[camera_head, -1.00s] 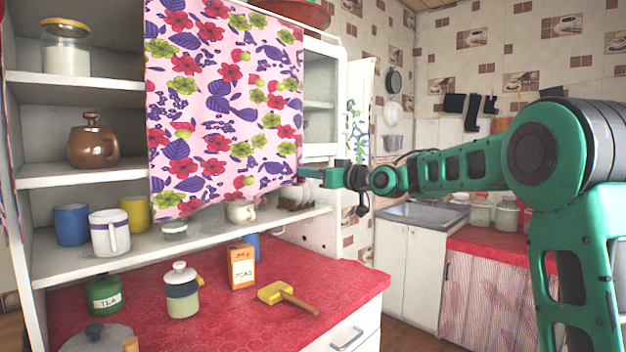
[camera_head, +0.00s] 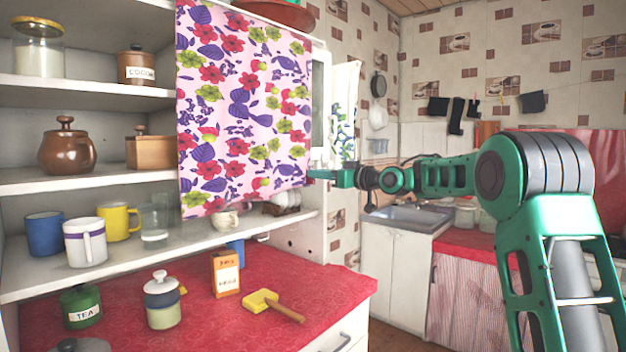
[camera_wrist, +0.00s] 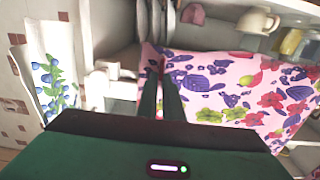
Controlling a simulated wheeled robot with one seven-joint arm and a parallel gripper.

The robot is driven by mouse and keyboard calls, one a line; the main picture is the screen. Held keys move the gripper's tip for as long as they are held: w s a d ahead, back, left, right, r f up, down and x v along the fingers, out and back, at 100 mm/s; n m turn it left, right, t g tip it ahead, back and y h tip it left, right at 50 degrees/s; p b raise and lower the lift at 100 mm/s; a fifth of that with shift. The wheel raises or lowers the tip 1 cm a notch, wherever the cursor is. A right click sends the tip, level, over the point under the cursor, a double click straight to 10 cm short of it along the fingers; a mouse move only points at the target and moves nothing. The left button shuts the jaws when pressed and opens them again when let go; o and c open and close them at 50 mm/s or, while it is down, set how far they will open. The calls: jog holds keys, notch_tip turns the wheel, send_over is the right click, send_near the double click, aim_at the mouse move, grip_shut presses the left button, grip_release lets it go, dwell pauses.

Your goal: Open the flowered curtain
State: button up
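The flowered curtain (camera_head: 243,105), pink with red, purple and green flowers, hangs over the right part of the white cupboard's upper shelves. The left part of those shelves is uncovered. My gripper (camera_head: 318,174) is at the curtain's lower right edge. In the wrist view, my gripper's fingers (camera_wrist: 161,72) are close together with a thin strip of pink cloth between them, and the curtain (camera_wrist: 240,90) spreads to the right. The gripper looks shut on the curtain's edge. The shelves directly behind the curtain are hidden.
Open shelves hold a brown pot (camera_head: 67,150), a wooden box (camera_head: 150,152), a cocoa jar (camera_head: 137,67) and several mugs.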

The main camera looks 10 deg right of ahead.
jog(key=o, duration=0.4)
jog(key=shift+a, duration=0.3)
jog(key=shift+c, duration=0.2)
jog(key=shift+d, duration=0.2)
jog(key=shift+d, duration=0.1)
jog(key=v, duration=1)
jog(key=shift+s, duration=0.2)
jog(key=shift+d+f, duration=0.1)
